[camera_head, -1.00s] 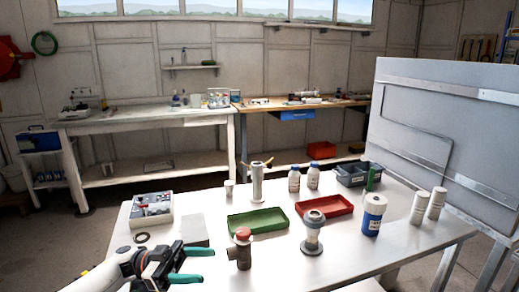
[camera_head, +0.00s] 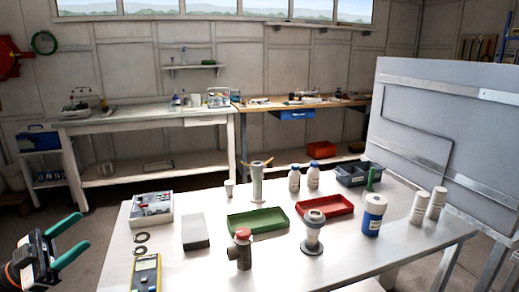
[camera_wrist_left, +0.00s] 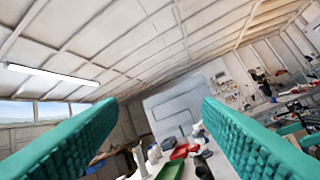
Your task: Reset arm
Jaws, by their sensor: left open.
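My left gripper (camera_head: 70,242) is at the lower left of the head view, off the left side of the white table (camera_head: 190,272). Its two green fingers are apart with nothing between them. In the left wrist view the open fingers (camera_wrist_left: 162,135) frame the room, with the ceiling above and the table objects small and far between them. The gripper touches nothing that I can see.
On the table are a yellow multimeter (camera_head: 146,273), a grey block (camera_head: 195,232), a green tray (camera_head: 258,221), a red tray (camera_head: 325,206), a pipe fitting with red cap (camera_head: 241,250) and several bottles. A grey panel (camera_head: 440,130) stands at right. Floor left of the table is open.

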